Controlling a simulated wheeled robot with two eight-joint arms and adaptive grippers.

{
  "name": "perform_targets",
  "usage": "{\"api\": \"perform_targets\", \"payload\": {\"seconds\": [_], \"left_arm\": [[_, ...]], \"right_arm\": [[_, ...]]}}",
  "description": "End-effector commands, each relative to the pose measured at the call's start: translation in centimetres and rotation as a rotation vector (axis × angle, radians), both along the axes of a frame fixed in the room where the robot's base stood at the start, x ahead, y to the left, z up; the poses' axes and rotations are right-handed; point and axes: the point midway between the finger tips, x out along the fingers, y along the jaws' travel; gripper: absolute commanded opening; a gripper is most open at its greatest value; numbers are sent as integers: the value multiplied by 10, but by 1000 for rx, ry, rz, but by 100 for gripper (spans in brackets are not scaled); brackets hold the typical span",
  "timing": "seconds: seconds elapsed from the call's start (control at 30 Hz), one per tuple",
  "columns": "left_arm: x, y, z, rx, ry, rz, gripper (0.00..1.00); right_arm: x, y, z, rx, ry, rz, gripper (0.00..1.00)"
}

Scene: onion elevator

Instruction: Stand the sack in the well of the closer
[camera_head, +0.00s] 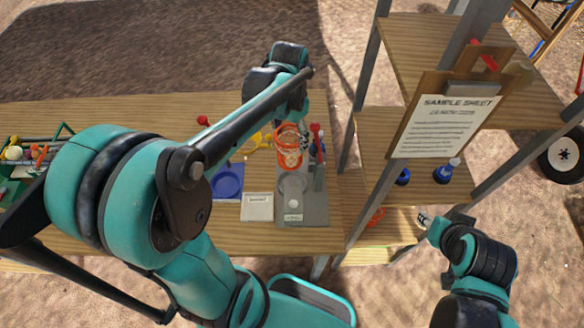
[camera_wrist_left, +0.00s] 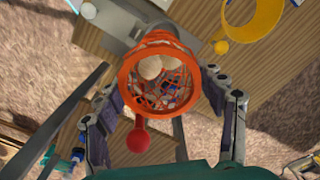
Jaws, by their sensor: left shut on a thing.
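The sack (camera_head: 290,158) is an orange mesh bag with a stiff orange rim and pale round contents. The closer (camera_head: 316,210) is a grey device with a round part and a red-knobbed lever (camera_head: 316,130). The sack appears over its far part; I cannot tell whether its base touches the closer. The well is not clearly seen. My right gripper (camera_head: 423,219) is low at the right, its jaw state unclear.
A blue round dish (camera_head: 228,180) and a pale labelled block (camera_head: 258,206) lie left of the closer. A yellow ring-shaped item (camera_head: 262,142) is behind them.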

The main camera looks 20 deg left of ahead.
Motion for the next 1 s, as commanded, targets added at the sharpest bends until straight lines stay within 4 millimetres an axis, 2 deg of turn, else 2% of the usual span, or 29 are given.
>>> {"api": "perform_targets", "payload": {"seconds": [0.13,0.37,0.57,0.8,0.9,1.0], "left_arm": [[15,0,0,0,0,0,27],[14,0,-27,0,0,0,27],[14,0,-61,0,0,0,27],[14,0,-118,0,0,0,27],[14,0,-133,0,0,0,27],[14,0,-140,0,0,0,27]], "right_arm": [[0,0,-2,0,0,0,40],[0,0,-9,0,0,0,40],[0,0,-18,0,0,0,40],[0,0,-34,0,0,0,40],[0,0,-38,0,0,0,40],[0,0,-39,0,0,0,40]]}}
